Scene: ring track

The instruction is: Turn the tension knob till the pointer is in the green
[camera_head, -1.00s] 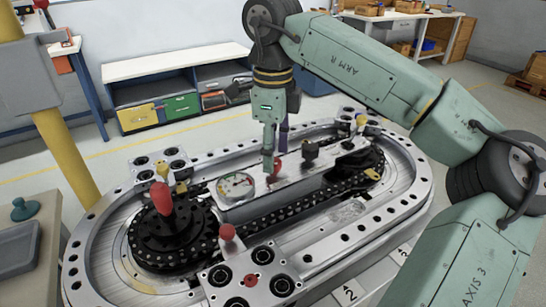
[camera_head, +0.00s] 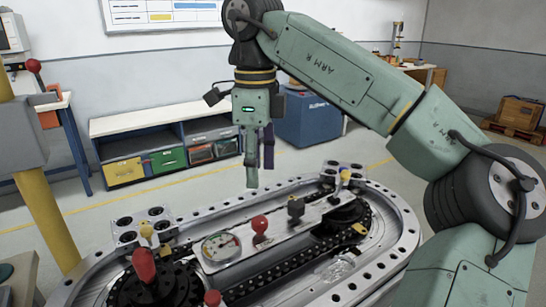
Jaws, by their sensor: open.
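The round gauge (camera_head: 221,247) with a pale face and coloured marks sits on the flat plate in the middle of the ring track (camera_head: 395,215). Its pointer is too small to read for certain. A red knob (camera_head: 260,225) stands just right of the gauge on the same plate; it looks like the tension knob. My gripper (camera_head: 260,168) points down, open and empty, well above the red knob and apart from it.
A larger red handle (camera_head: 143,264) stands on the left sprocket, and another red knob (camera_head: 212,298) is at the front. A black part (camera_head: 296,207) stands right of the tension knob. A shelf with coloured bins (camera_head: 165,162) and a blue box (camera_head: 308,120) are behind.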

